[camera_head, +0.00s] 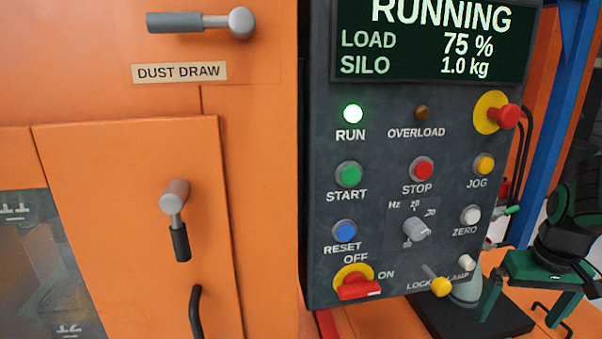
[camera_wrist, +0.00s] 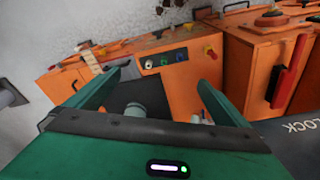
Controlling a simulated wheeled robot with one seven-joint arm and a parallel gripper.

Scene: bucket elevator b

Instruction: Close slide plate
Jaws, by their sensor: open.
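My gripper (camera_head: 520,320) is at the lower right of the head view, right of the control panel, with its green fingers apart. In the wrist view, my gripper (camera_wrist: 160,82) is open, with nothing between its fingertips. Beyond the fingers is a dark flat surface (camera_wrist: 150,95) with a pale grey cylinder (camera_wrist: 134,110) on it. In the head view, a dark plate (camera_head: 437,317) and a grey post (camera_head: 466,292) lie beside the gripper. I cannot tell which part is the slide plate.
The control panel (camera_head: 376,205) reads RUNNING with its green RUN lamp (camera_head: 353,113) lit. An orange door (camera_head: 110,170) with a lever handle (camera_head: 177,220) is at left. In the wrist view, orange housings (camera_wrist: 185,95) stand ahead, with a red bar (camera_wrist: 291,70) at right.

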